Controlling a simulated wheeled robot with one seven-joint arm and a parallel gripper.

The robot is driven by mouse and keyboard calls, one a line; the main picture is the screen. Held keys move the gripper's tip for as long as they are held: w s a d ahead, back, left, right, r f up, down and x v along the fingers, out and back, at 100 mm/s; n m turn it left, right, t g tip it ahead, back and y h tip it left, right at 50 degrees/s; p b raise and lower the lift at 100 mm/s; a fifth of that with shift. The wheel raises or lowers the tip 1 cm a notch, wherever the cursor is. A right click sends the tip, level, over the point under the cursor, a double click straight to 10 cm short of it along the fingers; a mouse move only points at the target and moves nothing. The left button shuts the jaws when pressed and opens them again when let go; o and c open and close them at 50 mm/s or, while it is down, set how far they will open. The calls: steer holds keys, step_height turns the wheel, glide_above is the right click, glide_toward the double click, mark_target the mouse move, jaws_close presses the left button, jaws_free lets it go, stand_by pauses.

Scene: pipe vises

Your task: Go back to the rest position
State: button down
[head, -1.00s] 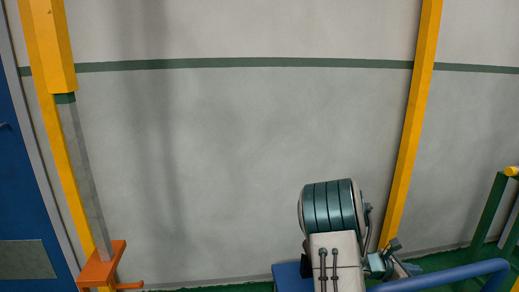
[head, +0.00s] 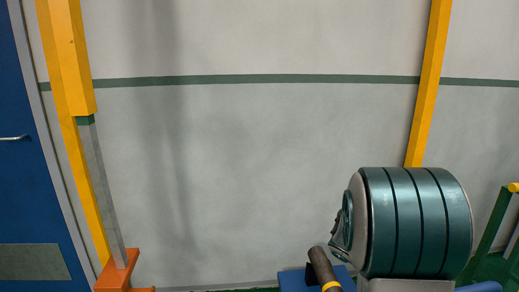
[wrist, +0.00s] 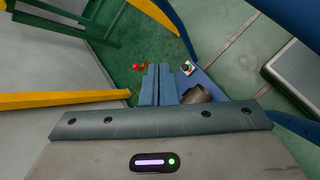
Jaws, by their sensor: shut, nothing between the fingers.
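In the wrist view my gripper (wrist: 158,85) shows its two blue-grey fingers side by side, closed together with nothing between them. They point away from the camera over the green floor (wrist: 120,55). In the head view the fingers are out of sight; a large teal banded link of my arm fills the lower right. A dark pipe (head: 322,268) with a yellow band stands out at the bottom of the head view, by a blue surface (head: 292,283). A brownish cylinder (wrist: 197,95), perhaps the same pipe, is just right of the fingers in the wrist view, apart from them.
An orange-footed yellow post (head: 70,60) stands at left beside a blue door (head: 30,190). Another yellow post (head: 428,80) stands at right, near a green railing (head: 492,235). A small red item (wrist: 136,67) lies beyond the fingers.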

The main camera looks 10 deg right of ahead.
steer(key=s+a+r+m+t+y+p, duration=0.1)
steer(key=s+a+r+m+y+p, duration=0.1)
steer(key=a+r, duration=0.3)
steer(key=s+a+r+m+t+y+p, duration=0.1)
steer(key=s+a+r+m+y+p, duration=0.2)
steer(key=a, duration=0.9)
steer(key=s+a+r+m+t+y+p, duration=0.2)
steer(key=s+a+r+m+y+p, duration=0.1)
steer(key=a+r, duration=0.6)
steer(key=shift+s+y+p, duration=0.5)
steer(key=shift+s+p, duration=0.35)
steer(key=shift+s, duration=0.4)
steer(key=shift+r, duration=0.1)
